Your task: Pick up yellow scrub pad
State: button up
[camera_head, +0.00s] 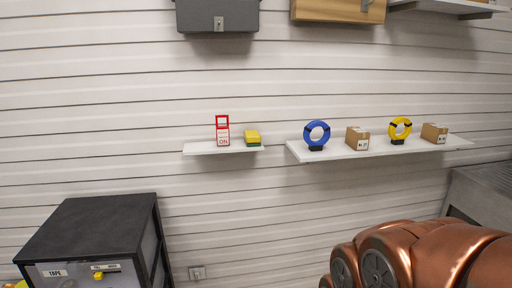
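The yellow scrub pad (252,135) lies on a small white wall shelf (205,149), near the shelf's right end. It is yellow on top with a green layer underneath. A red and white tag-like item (222,131) stands just left of it on the same shelf, a small gap apart. My gripper is not in view; only copper-coloured links of my arm show at the lower right, well away from the pad.
A longer white shelf (378,149) to the right holds blue and yellow rings on stands and two cardboard boxes. A black cabinet (92,220) stands at lower left. A grey case (217,14) and a wooden box (338,9) are above. Space before the small shelf looks clear.

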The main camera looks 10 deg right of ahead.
aim_at(252, 139)
jog(key=u, duration=0.5)
jog(key=i, duration=0.55)
jog(key=u, duration=0.6)
jog(key=i, duration=0.7)
jog(key=z, duration=0.15)
